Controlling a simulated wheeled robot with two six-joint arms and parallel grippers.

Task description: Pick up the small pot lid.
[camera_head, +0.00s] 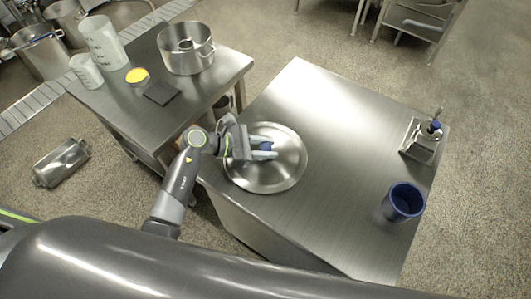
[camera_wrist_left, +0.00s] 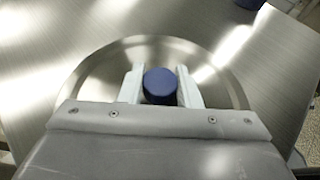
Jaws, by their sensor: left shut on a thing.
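The pot lid (camera_head: 283,176) is a round steel disc with a blue knob (camera_head: 265,147) at its middle. It lies at the left part of the steel table in the head view, and I cannot tell whether it touches the top. My left gripper (camera_head: 264,150) is shut on the blue knob. In the left wrist view the knob (camera_wrist_left: 160,86) sits between the two pale fingers, and the lid (camera_wrist_left: 105,75) spreads around them. My right gripper is in neither view.
The steel table (camera_head: 330,120) is mostly clear. A blue cup (camera_head: 403,202) and a small steel holder (camera_head: 420,146) stand at its right side. A second table (camera_head: 205,100) at the left bears a steel pot (camera_head: 186,50), clear jugs (camera_head: 103,42), a yellow disc (camera_head: 137,76) and a dark plate (camera_head: 161,93).

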